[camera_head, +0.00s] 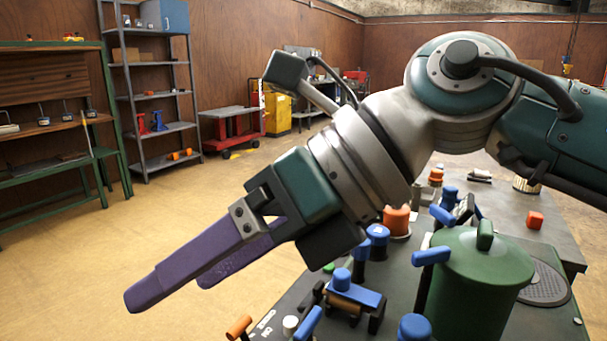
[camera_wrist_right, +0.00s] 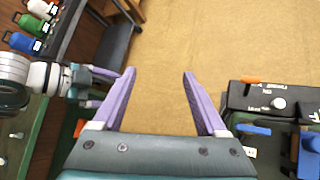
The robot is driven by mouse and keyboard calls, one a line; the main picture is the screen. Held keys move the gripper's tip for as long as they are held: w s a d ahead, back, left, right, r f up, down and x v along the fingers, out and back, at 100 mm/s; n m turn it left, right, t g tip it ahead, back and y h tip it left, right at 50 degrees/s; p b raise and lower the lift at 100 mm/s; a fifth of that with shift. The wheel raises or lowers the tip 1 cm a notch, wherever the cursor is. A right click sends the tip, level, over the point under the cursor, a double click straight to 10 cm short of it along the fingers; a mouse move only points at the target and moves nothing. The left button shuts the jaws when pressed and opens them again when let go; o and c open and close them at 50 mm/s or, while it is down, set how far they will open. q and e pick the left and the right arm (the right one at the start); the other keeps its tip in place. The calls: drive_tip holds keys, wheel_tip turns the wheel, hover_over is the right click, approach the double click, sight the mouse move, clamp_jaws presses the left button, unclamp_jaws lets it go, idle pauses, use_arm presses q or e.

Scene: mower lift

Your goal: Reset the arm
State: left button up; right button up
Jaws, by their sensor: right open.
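My right arm reaches across the head view from the right. Its gripper (camera_head: 168,288) has two long purple fingers that stand apart, pointing down to the left over the floor. In the right wrist view the same gripper (camera_wrist_right: 158,74) is open, with only bare floor between its fingers. My left gripper (camera_wrist_right: 108,88) shows small at the left of the wrist view as purple fingers. It is partly hidden behind a right finger, so I cannot tell its opening. It is outside the head view.
A dark bench (camera_head: 515,223) at the lower right holds a green lidded pot (camera_head: 472,285), blue-handled clamps (camera_head: 352,292) and an orange block (camera_head: 535,220). Grey shelves (camera_head: 155,92), a green-framed workbench (camera_head: 45,180) and a red cart (camera_head: 232,130) stand behind. The tan floor (camera_head: 120,265) is clear.

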drive_tip(key=a+r+m+t+y+p, duration=0.1)
drive_tip(key=a+r+m+t+y, duration=0.2)
drive_tip(key=r, duration=0.4)
drive_tip(key=a+r+m+t+y+p, duration=0.1)
drive_tip(key=r+m+y, duration=0.2)
drive_tip(key=r+y, duration=0.3)
drive_tip(key=w+d+r+m+t+h+p, duration=0.25)
drive_tip(key=w+d+m+t+h, duration=0.2)
drive_tip(key=d+m+t, duration=0.5)
drive_tip(key=w+d+r+m+t+h+p, duration=0.1)
drive_tip(key=w+d+r+m+t+h, duration=0.35)
drive_tip(key=m, duration=0.85)
drive_tip(key=s+d+f+m+g+h+p, duration=0.2)
drive_tip(key=s+d+f+m+g+h, duration=0.35)
drive_tip(key=d+f+m+h, duration=0.75)
drive_tip(key=s+d+f+m+g+y+p, duration=0.15)
drive_tip(key=s+f+g, duration=0.25)
drive_tip(key=s, duration=0.7)
drive_tip(key=s+d+f+m+g+y+p, duration=0.1)
drive_tip(key=s+f+m+g+p, duration=0.25)
drive_tip(key=s, duration=0.65)
use_arm(q)
wheel_tip(320, 180, up, 49)
drive_tip(key=p, duration=3.5)
drive_tip(key=shift+p, duration=0.3)
use_arm(e)
wheel_tip(320, 180, up, 36)
drive_tip(key=n+g, duration=0.1)
drive_tip(key=shift+w+r, duration=0.15)
drive_tip(key=shift+w, duration=0.15)
